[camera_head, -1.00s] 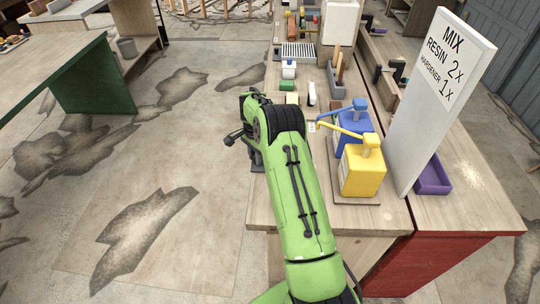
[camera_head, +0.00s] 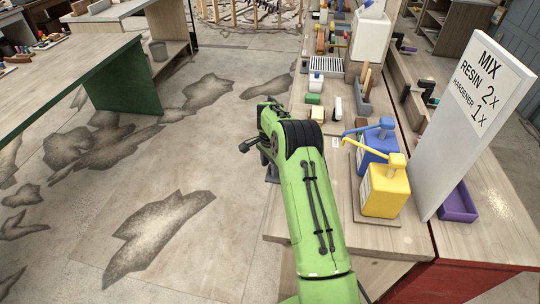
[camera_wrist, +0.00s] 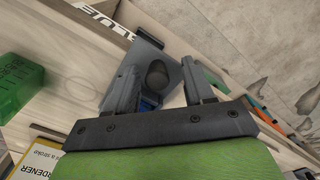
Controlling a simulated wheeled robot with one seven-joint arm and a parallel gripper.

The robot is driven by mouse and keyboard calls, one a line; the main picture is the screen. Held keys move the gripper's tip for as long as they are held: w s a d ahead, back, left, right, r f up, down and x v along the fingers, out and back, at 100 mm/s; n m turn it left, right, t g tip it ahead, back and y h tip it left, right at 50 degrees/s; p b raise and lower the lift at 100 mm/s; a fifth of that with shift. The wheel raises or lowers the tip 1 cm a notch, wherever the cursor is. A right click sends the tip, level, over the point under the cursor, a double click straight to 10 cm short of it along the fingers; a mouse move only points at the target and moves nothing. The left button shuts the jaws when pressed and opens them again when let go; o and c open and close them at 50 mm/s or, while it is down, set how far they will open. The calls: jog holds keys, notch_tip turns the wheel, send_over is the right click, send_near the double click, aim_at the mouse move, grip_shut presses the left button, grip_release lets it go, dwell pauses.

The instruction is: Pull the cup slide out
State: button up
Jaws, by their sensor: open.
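In the wrist view a grey plate with a dark rounded knob or opening (camera_wrist: 157,74) sits by the bench edge; it looks like the cup slide, but I cannot be sure. My gripper (camera_wrist: 160,92) is open, its two dark fingers apart on either side of the plate's near part. I cannot tell whether a finger touches it. A bit of blue shows between the fingers. In the head view my green arm hides the gripper's fingertips and the slide, at the left edge of the wooden bench (camera_head: 320,212).
A blue pump bottle (camera_head: 378,150) and a yellow one (camera_head: 385,190) stand right of my arm. A white mix sign (camera_head: 462,125) and a purple tray (camera_head: 457,205) are farther right. Floor left of the bench is clear.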

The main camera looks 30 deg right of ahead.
notch_tip(320, 180, up, 15)
jog(key=p, duration=0.2)
jog(key=shift+p, duration=0.3)
jog(key=shift+r, duration=0.15)
jog(key=s+a+r+n+t+h, duration=0.1)
jog(key=s+a+r+n+t, duration=0.1)
jog(key=s+a+r+n, duration=0.45)
jog(key=s+a+r+n+t, duration=0.15)
jog(key=s+a+r, duration=0.25)
jog(key=s+r, duration=0.55)
jog(key=s+a+f+n, duration=0.1)
jog(key=s+n, duration=0.1)
jog(key=s, duration=0.4)
jog(key=s+a+f+n+t, duration=0.1)
jog(key=s+a+n, duration=0.1)
jog(key=s, duration=0.4)
jog(key=s+a+f+n+t+y, duration=0.1)
jog(key=s+a+f+n, duration=0.1)
jog(key=s+n, duration=0.2)
jog(key=s, duration=0.2)
jog(key=shift+s+a, duration=0.15)
jog(key=shift+s, duration=0.2)
jog(key=shift+r, duration=0.1)
